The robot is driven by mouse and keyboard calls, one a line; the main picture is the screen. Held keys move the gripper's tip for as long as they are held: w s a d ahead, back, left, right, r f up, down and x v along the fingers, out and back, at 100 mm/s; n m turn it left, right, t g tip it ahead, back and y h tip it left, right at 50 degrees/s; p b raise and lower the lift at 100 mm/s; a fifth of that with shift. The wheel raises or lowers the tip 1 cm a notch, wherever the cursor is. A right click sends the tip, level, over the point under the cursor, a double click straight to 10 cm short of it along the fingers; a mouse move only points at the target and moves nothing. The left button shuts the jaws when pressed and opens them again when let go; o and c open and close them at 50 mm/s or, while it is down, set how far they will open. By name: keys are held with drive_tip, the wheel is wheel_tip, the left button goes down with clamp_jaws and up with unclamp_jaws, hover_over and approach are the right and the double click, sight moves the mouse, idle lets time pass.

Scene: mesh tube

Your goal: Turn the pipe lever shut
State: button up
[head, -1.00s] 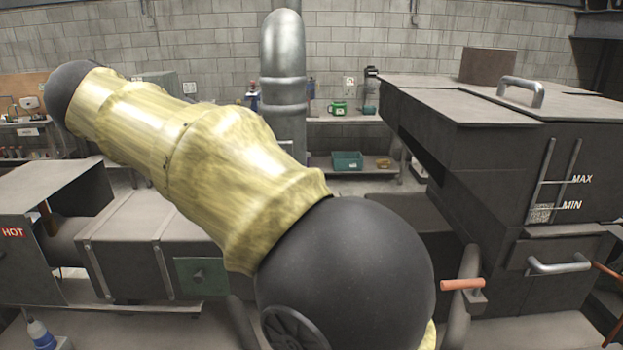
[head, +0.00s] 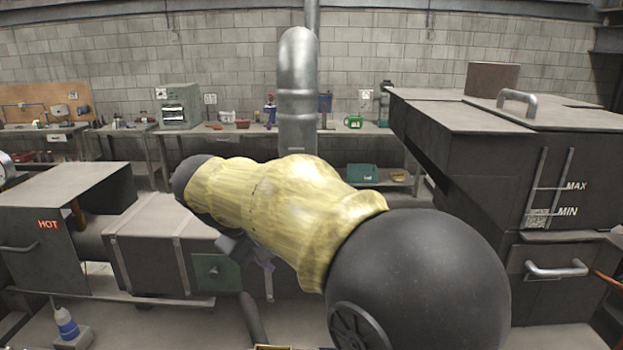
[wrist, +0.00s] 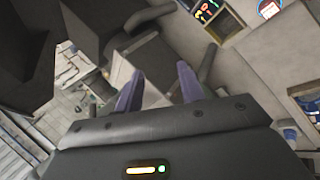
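My gripper (wrist: 160,85) is open in the wrist view, with its two purple fingers apart and nothing held between them. Part of it shows in the head view (head: 252,252), below my yellow-sleeved arm, in front of the dark machine with the green plate. The orange-handled pipe lever is not visible in the head view now; my black arm joint covers that area. I cannot pick it out for sure in the wrist view. A dark grey pipe (wrist: 208,65) stands just beyond the right finger there.
A dark tank (head: 480,180) marked MAX and MIN stands at the right, with a metal handle (head: 556,270) and an orange-red bar (head: 609,284). A box marked HOT (head: 30,245) is at the left. A blue-white bottle (head: 66,323) stands low at left. Benches line the back wall.

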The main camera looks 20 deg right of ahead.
drive_tip(key=s+d+f+m+y, duration=0.2)
drive_tip(key=s+f, duration=0.2)
drive_tip(key=f, duration=0.3)
drive_tip(key=s+d+f+m+y, duration=0.2)
drive_tip(key=s+f, duration=0.3)
drive_tip(key=f, duration=0.3)
drive_tip(key=s+d+f+m+g+y, duration=0.1)
drive_tip(key=s+d+f, duration=0.1)
drive_tip(key=s+f, duration=0.2)
wheel_tip(320, 180, down, 4)
drive_tip(key=shift+s+r+m+y, duration=0.15)
drive_tip(key=shift+s+m+y, duration=0.2)
drive_tip(key=shift+m+y, duration=0.05)
